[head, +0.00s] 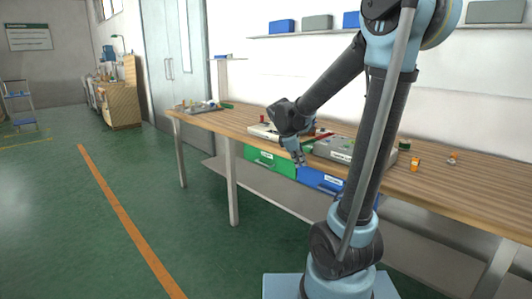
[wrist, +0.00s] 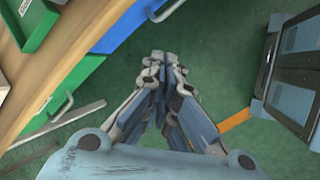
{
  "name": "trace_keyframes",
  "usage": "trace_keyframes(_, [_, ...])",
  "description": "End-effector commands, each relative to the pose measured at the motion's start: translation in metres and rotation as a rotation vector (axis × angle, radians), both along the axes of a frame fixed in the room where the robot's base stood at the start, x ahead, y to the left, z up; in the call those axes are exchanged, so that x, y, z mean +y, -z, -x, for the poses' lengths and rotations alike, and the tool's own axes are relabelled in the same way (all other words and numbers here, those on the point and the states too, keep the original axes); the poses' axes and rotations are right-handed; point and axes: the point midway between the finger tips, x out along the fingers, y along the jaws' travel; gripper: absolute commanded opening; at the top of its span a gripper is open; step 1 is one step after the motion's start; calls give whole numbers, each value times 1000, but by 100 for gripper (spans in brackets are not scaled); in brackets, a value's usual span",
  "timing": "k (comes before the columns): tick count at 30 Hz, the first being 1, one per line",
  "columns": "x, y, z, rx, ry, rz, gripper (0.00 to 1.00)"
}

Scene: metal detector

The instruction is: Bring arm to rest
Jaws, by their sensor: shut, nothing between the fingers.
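My gripper (head: 299,158) is at the end of my arm, in front of the workbench's front edge in the head view. In the wrist view my gripper (wrist: 160,58) points down over the green floor. Its fingers are together with nothing between them. My arm reaches up from its base and bends down to the left toward the bench. The wooden workbench (head: 450,190) runs along the wall. In the wrist view its edge shows at the upper left.
A green bin (head: 268,160) and a blue bin (head: 318,180) hang under the bench front, close to my gripper. Grey devices (head: 335,148) and small parts sit on the bench top. Open green floor (head: 90,220) lies to the left. A wall shelf (head: 300,34) holds boxes.

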Motion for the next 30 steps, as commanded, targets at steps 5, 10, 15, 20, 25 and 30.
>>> trace_keyframes(5, [-24,-1,45,-30,177,-103,0])
trace_keyframes(10, [-39,3,86,-59,349,-198,0])
trace_keyframes(15, [-51,11,127,-84,524,-291,0])
trace_keyframes(20, [-57,21,163,-106,691,-376,0])
trace_keyframes(25, [-60,36,200,-126,873,-463,0])
trace_keyframes(30, [-60,54,233,-143,1054,-546,0])
